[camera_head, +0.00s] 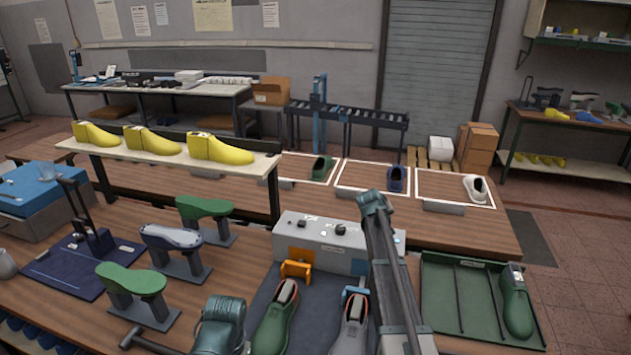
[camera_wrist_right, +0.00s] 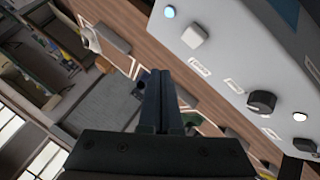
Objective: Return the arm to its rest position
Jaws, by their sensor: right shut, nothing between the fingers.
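My right arm (camera_head: 392,265) rises from the bottom edge in the head view, between the grey machine and the green tray. My right gripper (camera_wrist_right: 160,75) shows in the right wrist view. Its two dark fingers are together and empty, in front of the grey machine's panel. A teal part of my left arm (camera_head: 218,325) is at the bottom in the head view. I cannot make out left gripper fingers there.
A grey machine (camera_head: 330,236) with knobs stands behind a green shoe (camera_head: 277,318) and a grey shoe (camera_head: 353,325). A green tray (camera_head: 447,300) holds another green shoe (camera_head: 516,305) at right. Green lasts (camera_head: 135,280) on stands are at left. Yellow lasts (camera_head: 220,148) line a raised shelf.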

